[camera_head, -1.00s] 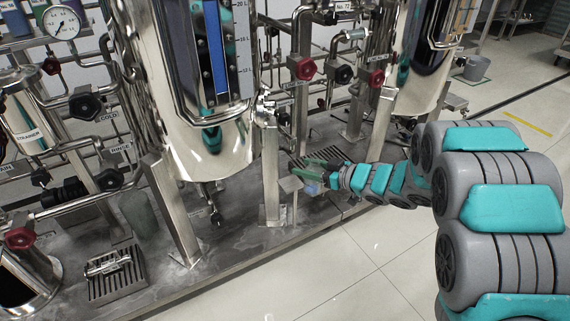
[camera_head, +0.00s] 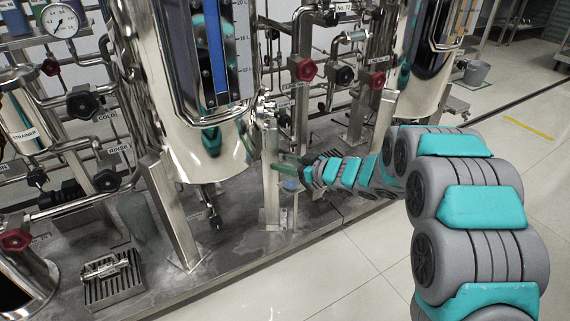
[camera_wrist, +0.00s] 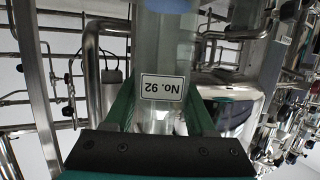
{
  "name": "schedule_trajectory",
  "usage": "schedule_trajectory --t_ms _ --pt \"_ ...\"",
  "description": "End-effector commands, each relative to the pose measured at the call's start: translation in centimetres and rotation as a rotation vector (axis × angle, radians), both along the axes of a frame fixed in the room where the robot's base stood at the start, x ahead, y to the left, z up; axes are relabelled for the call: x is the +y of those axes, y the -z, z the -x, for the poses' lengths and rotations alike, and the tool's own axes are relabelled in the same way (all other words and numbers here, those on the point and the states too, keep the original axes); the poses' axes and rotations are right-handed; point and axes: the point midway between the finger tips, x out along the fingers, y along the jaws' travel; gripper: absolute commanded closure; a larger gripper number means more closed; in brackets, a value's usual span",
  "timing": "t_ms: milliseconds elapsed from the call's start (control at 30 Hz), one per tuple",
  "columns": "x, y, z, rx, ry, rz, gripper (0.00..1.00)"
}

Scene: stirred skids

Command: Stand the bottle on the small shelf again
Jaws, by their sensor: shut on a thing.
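My gripper (camera_head: 287,162) is beside the steel post under the large tank. In the wrist view my gripper (camera_wrist: 160,105) has its green fingers on either side of a clear bottle (camera_wrist: 166,50) and is shut on it. The bottle has a white "No. 92" label and a blue part at the picture's top edge. In the head view only a small pale-blue part of the bottle (camera_head: 290,184) shows, just below the fingers. The small shelf's plate is mostly hidden there by the gripper and bottle. I cannot tell whether the bottle touches it.
The steel post (camera_head: 270,190) stands close to the left of my gripper. The large shiny tank (camera_head: 205,150) hangs above left. Pipes and a red valve knob (camera_head: 304,69) are behind. A slotted drain tray (camera_head: 112,280) lies at lower left. The tiled floor in front is clear.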

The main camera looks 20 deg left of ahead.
Motion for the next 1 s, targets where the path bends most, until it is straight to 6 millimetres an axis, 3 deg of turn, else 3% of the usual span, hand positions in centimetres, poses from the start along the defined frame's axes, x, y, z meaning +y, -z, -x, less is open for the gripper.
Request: schedule_trajectory --t_ms 100,133,367,700,867,1000 --pt "0.0 0.2 0.0 0.0 0.0 0.0 1.0" --pt "0.0 0.3 0.0 0.0 0.0 0.0 0.43" --pt "0.0 0.2 0.0 0.0 0.0 0.0 0.17" --pt "0.0 -0.1 0.0 0.0 0.001 0.0 0.15" --pt "-2.1 -0.8 0.5 -0.002 0.004 0.001 0.15" --pt "-4.8 -1.5 1.4 0.001 0.005 0.003 0.15"
